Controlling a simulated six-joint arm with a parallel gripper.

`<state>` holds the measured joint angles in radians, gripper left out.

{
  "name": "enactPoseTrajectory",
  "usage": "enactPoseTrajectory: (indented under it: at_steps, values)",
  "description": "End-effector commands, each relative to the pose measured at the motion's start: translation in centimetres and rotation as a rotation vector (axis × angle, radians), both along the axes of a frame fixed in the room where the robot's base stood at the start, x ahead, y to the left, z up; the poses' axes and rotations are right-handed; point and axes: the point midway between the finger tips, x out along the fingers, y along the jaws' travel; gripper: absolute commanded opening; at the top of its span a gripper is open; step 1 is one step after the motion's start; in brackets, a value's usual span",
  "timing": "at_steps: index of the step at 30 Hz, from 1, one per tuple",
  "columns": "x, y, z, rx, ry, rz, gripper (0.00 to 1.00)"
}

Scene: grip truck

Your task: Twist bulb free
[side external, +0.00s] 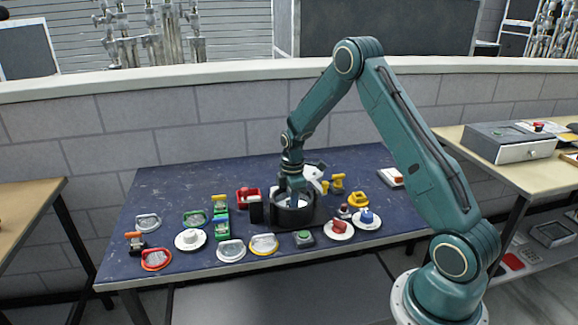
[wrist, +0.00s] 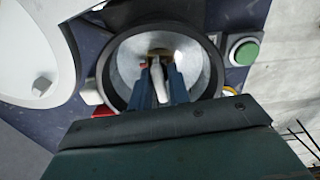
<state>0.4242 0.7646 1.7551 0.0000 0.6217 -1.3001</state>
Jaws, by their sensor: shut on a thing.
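A round black housing (side external: 293,217) with a silvery inside stands on the blue table, right of its middle. In the wrist view the housing (wrist: 115,85) opens toward me, with a brass-coloured socket (wrist: 160,52) at its centre. My gripper (side external: 293,192) reaches down into the housing. In the wrist view my gripper's blue fingers (wrist: 160,75) are shut on a slim white bulb (wrist: 160,90) between them. The bulb's far end points at the socket. I cannot tell whether its base is still seated there.
A green button (wrist: 244,52) is beside the housing; it also shows in the side view (side external: 304,237). Several coloured rings and blocks lie left. A white curved part (side external: 313,172) is close behind.

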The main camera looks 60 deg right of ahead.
Motion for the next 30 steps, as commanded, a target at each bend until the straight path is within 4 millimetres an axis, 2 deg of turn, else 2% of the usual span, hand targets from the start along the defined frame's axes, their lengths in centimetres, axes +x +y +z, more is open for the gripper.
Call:
enactPoseTrajectory:
  at_steps: [11,21,29,30]
  values:
    - [0.0,0.01,-0.03,0.0,0.0,0.079,0.0]
    - [0.0,0.01,-0.03,0.0,0.0,0.249,0.0]
    - [-0.01,0.01,-0.02,0.0,0.0,0.264,0.0]
    - [-0.01,0.01,-0.02,0.0,0.0,0.264,0.26]
